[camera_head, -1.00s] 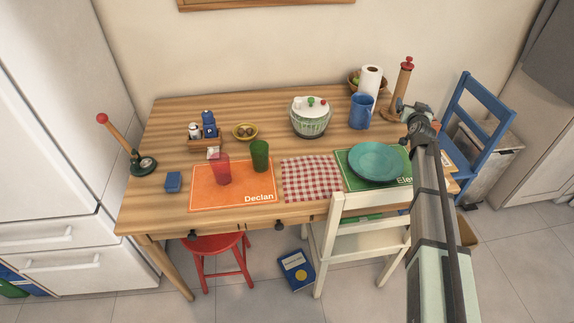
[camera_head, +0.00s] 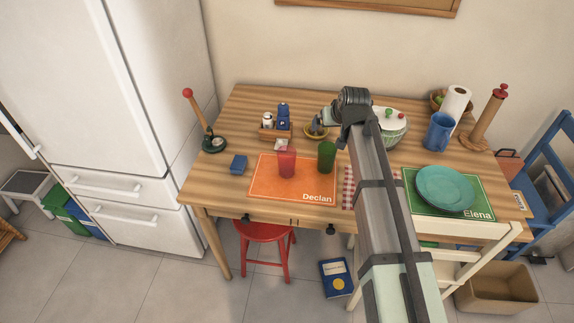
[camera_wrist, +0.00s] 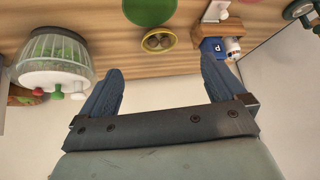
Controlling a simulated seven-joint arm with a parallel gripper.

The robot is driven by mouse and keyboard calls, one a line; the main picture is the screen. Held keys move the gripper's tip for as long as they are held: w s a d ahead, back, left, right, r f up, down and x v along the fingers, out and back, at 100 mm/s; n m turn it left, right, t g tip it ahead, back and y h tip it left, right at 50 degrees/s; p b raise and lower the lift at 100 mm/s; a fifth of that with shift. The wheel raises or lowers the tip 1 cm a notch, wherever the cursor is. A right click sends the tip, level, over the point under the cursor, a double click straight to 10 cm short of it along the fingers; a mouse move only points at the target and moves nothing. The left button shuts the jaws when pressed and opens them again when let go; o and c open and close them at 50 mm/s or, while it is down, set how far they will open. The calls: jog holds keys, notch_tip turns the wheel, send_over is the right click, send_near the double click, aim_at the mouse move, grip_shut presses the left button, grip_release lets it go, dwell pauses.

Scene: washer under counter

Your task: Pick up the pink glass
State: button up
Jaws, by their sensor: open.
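The pink glass (camera_head: 287,163) stands upright on the orange "Declan" placemat (camera_head: 262,190), near its back edge. A green glass (camera_head: 326,158) stands just to its right. My gripper (camera_head: 322,120) is over the back of the table, beyond the glasses and near the small yellow bowl (camera_head: 312,136). In the wrist view its two blue fingers (camera_wrist: 160,78) are spread apart with nothing between them. The wrist view also shows the yellow bowl (camera_wrist: 158,40) and part of the green glass (camera_wrist: 148,8). I cannot make out the pink glass there.
A white chair (camera_head: 455,240) stands in front.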

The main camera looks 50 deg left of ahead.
aim_at(287, 154)
jog(key=s+a+r+n+g+h, duration=0.1)
jog(key=s+r+h, duration=0.1)
jog(key=s, duration=1.3)
jog(key=shift+n+g+h, duration=0.3)
jog(key=shift+w+a+x, duration=0.1)
jog(key=shift+x, duration=2.2)
jog(key=shift+w+a+x, duration=0.1)
jog(key=shift+x, duration=2.25)
jog(key=shift+w+a+x, duration=0.1)
jog(key=shift+a+x, duration=0.05)
jog(key=shift+x, duration=2.15)
jog(key=shift+r, duration=0.15)
jog(key=c, duration=1.2)
jog(key=shift+r, duration=0.1)
